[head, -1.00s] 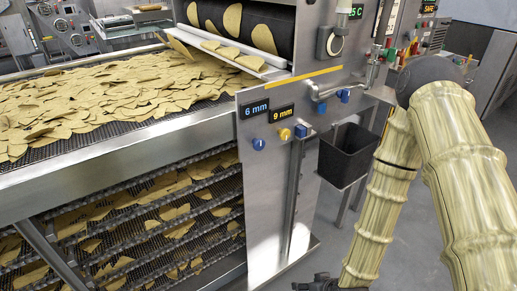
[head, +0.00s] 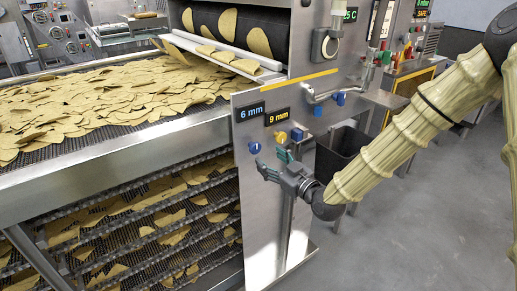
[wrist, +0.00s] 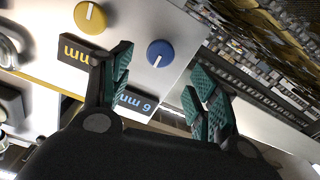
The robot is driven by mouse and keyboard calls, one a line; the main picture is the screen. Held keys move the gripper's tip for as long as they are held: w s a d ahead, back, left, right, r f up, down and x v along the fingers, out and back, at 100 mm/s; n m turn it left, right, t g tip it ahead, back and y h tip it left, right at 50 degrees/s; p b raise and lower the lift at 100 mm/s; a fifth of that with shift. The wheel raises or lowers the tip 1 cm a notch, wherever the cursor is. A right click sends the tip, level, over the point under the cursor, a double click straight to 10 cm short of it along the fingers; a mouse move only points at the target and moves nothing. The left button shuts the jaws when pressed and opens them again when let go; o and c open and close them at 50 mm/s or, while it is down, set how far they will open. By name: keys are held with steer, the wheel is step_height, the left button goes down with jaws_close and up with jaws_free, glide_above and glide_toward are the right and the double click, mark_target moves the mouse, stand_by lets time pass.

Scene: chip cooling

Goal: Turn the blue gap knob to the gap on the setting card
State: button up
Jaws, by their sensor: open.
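In the wrist view the blue knob (wrist: 160,53) has a pale pointer line and shows just past the gap between my fingertips. My gripper (head: 271,160) is open and empty, fingers pointing at the panel, close below and right of the knob. In the wrist view my gripper (wrist: 157,74) has one finger on each side, apart from the knob.
A yellow knob (head: 280,138) sits right of the blue one under the yellow "9 mm" display (head: 277,115). A blue-handled valve (head: 340,99) and a black bin (head: 341,150) are farther right. The chip conveyor (head: 110,140) is on the left. The floor at right is clear.

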mark_target(257, 149)
steer(key=p+x, duration=0.2)
steer(key=x, duration=0.5)
steer(key=shift+w+a, duration=0.15)
steer(key=shift+w, duration=0.05)
steer(key=c, duration=1)
